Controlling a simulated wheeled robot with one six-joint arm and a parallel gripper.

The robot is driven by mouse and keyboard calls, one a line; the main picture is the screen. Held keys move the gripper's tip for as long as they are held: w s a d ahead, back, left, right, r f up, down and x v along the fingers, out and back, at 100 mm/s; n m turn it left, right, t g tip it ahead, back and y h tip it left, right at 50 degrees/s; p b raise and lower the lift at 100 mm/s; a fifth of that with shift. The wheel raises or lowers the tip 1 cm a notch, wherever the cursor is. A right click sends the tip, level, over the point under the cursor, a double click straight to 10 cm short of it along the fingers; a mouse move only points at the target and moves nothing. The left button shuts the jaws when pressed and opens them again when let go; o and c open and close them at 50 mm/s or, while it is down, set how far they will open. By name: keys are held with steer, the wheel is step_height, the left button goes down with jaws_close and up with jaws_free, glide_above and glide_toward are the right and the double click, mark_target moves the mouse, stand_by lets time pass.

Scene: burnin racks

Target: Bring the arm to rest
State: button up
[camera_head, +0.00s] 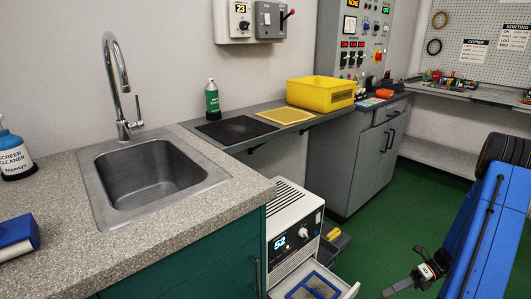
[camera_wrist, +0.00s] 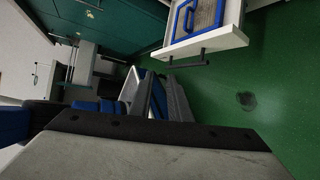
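My blue arm (camera_head: 485,235) is folded at the right side of the head view. A small dark end part with a white and red label (camera_head: 425,272), seemingly at my gripper, juts left from its lower part over the green floor. Its fingertips are not clear, so I cannot tell if it is open or shut. I see nothing clearly held.
A white oven (camera_head: 295,222) reading 52 has its drawer (camera_head: 349,291) pulled out, with a blue-framed screen (camera_head: 318,284) inside; the drawer's handle (camera_wrist: 190,62) shows in the wrist view. The sink counter (camera_head: 225,205) is at left. A yellow bin (camera_head: 322,94) sits on the bench. Green floor (camera_head: 385,225) is clear mid-right.

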steer(key=s+a+r+n+h, duration=0.1)
steer(key=a+r+n+h, duration=0.3)
steer(key=r, duration=0.3)
steer(key=a+r+n+g+h, duration=0.1)
steer(key=a+r+n, duration=0.3)
steer(key=r+n, duration=0.25)
steer(key=s+a+r+n+h, duration=0.1)
steer(key=a+r+n+h, duration=0.3)
steer(key=r, duration=0.4)
steer(key=s+a+r+n+t+h, duration=0.4)
steer(key=s+a+r+n+t, duration=0.3)
steer(key=s+r+n, duration=0.6)
steer(key=a+r+n, duration=0.1)
steer(key=a+n, duration=0.1)
steer(key=n, duration=0.2)
steer(key=shift+s, duration=0.25)
